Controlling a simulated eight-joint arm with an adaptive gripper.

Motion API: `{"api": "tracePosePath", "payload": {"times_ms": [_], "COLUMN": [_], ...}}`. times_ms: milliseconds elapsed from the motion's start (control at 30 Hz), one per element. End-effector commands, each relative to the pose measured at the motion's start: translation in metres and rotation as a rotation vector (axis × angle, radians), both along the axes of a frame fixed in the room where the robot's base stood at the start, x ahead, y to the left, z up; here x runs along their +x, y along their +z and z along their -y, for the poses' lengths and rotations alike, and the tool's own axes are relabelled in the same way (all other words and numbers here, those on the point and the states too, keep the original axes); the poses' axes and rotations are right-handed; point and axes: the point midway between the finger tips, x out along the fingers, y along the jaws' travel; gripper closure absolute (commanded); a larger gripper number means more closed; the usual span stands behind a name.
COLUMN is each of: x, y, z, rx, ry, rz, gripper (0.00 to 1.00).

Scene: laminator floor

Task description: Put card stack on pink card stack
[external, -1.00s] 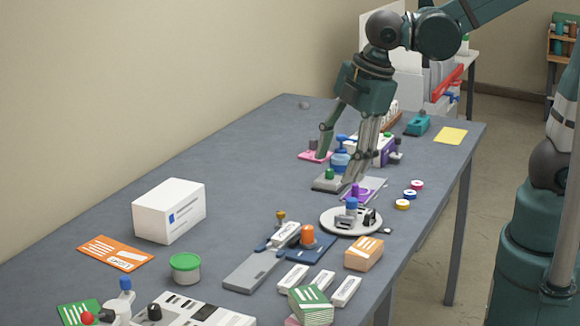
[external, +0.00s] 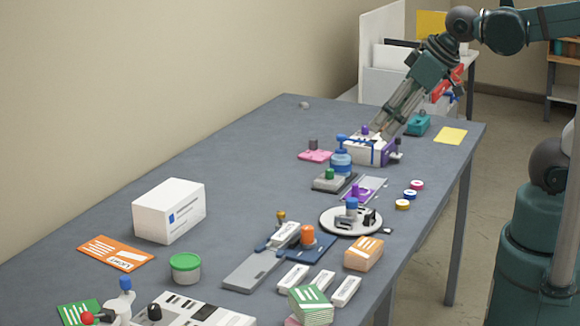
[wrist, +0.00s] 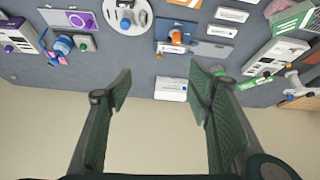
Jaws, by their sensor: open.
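A green and white card stack (external: 310,306) lies at the near edge of the table in the external view; it also shows at the upper right of the wrist view (wrist: 293,20). A pink piece (external: 292,321), perhaps the pink card stack, shows partly at its lower left; I cannot tell whether the green stack rests on it. An orange and white card stack (external: 363,253) lies behind, near the right edge. My gripper (wrist: 158,88) is open and empty. In the external view it is far back, near the white and purple device, away from the stacks.
A white box (external: 168,211) and an orange card (external: 116,253) are at the left. A round white platform (external: 351,222), several white packets and a grey-and-blue fixture crowd the front right.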

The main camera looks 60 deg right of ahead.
Motion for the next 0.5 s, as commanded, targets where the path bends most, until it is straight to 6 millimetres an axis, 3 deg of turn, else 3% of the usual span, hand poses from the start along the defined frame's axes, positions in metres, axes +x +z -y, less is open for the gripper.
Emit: {"api": "tracePosePath", "payload": {"times_ms": [200, 500], "x": [-0.0064, -0.0066], "y": [0.0016, 0.0019], "z": [0.0124, 0.013], "rx": [0.04, 0.043], "ry": [-0.081, -0.088], "rz": [0.024, 0.026], "gripper": [0.49, 0.49]}}
